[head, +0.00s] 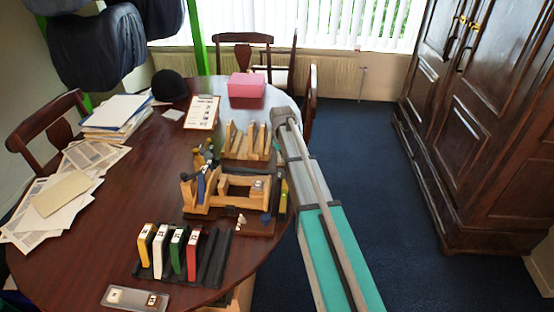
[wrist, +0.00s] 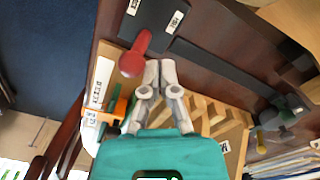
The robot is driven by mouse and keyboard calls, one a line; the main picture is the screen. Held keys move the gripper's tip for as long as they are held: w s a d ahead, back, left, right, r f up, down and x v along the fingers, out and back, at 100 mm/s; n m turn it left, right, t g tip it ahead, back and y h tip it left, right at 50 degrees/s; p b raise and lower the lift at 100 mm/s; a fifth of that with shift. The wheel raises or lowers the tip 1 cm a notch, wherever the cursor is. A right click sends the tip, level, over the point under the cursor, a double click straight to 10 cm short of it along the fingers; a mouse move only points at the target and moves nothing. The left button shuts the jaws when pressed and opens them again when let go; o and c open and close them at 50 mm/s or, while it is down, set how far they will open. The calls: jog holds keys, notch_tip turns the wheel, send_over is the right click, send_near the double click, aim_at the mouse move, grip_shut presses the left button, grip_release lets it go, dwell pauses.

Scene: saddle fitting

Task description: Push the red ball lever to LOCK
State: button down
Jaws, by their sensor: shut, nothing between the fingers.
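The red ball lever (wrist: 132,63) shows in the wrist view, its round red knob just left of my fingertips and its red arm running up and to the right. My gripper (wrist: 159,72) is shut and empty, its grey fingertips together beside the knob. I cannot tell whether they touch it. Small white labels, one near the top (wrist: 175,21) and one at the top edge (wrist: 134,6), lie on dark plates beyond the lever; their print is too small to read surely. In the head view my arm covers this area, and I cannot make out the lever there.
An orange and black part (wrist: 116,106) and a white labelled strip (wrist: 100,82) stand left of my gripper. A pale wooden notched piece (wrist: 214,112) lies to the right. On the table, a wooden fixture (head: 215,205) and a dark rack with coloured blocks (head: 215,262) stand left of my arm.

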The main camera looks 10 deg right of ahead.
jog(key=shift+d, duration=0.2)
jog(key=shift+w+a, duration=0.15)
jog(key=shift+a, duration=0.45)
dwell(0.4)
jog(key=shift+r, duration=0.1)
notch_tip(320, 180, up, 7)
jog(key=p, duration=0.7)
dwell(0.3)
dwell(0.4)
jog(key=s+a+m, duration=0.2)
jog(key=s, duration=2.6)
jog(key=shift+s+a, duration=0.15)
jog(key=shift+a, duration=0.25)
